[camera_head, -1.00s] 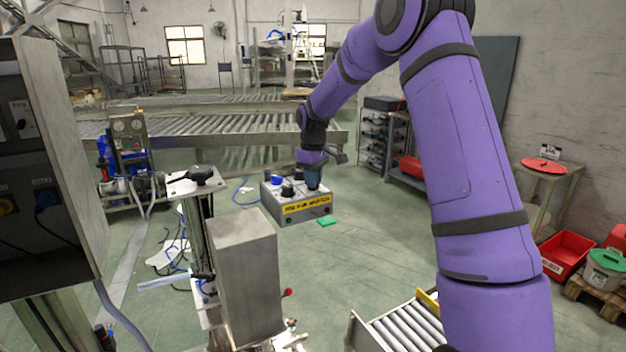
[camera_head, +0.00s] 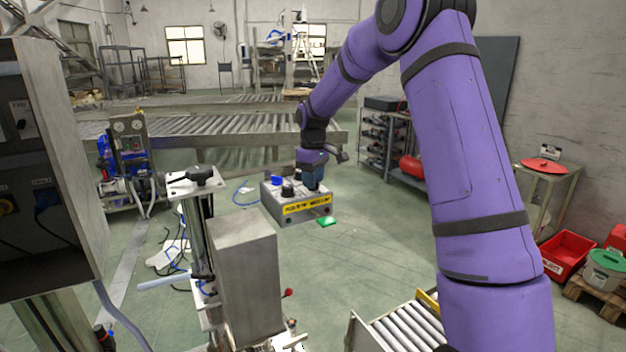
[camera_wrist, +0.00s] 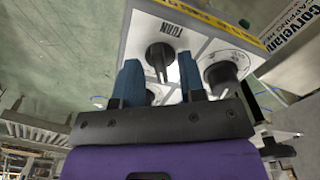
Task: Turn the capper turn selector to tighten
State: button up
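The capper control box (camera_head: 290,216) is a grey box with a yellow label strip and dark knobs on top. In the wrist view its panel (camera_wrist: 205,48) shows a black knob beside the word TURN, the turn selector (camera_wrist: 160,54). My gripper (camera_wrist: 160,64) has two blue fingers, set apart, one on each side of this knob in the picture. Gaps show between knob and fingers; contact is not visible. In the head view my gripper (camera_head: 313,180) is over the right part of the box and hides the selector there.
A second black knob (camera_wrist: 222,76) lies close to the right finger. A dark knob (camera_head: 288,190) and a blue part (camera_head: 277,180) are left of my gripper. A small green piece (camera_head: 327,221) is at the box's front right. Open floor lies to the right.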

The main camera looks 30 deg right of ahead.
notch_tip(320, 180, up, 10)
jog(key=shift+r, duration=0.25)
dwell(0.6)
jog(key=s+a+r+m+t, duration=0.1)
jog(key=s+a+r, duration=0.2)
jog(key=s, duration=0.4)
jog(key=s+a+r+m+t, duration=0.1)
jog(key=s+a+r, duration=0.15)
jog(key=s, duration=0.45)
jog(key=s+a+r+m+t, duration=0.1)
jog(key=s+a+r, duration=0.1)
jog(key=s+r, duration=0.35)
jog(key=s+a+f+m+t, duration=0.1)
jog(key=s+f, duration=0.2)
jog(key=s, duration=0.8)
jog(key=s+a+f+m+t, duration=0.1)
jog(key=s+f+m, duration=0.1)
jog(key=s, duration=0.8)
jog(key=shift+s+a+f, duration=0.3)
jog(key=shift+s+f, duration=0.05)
jog(key=shift+f, duration=0.2)
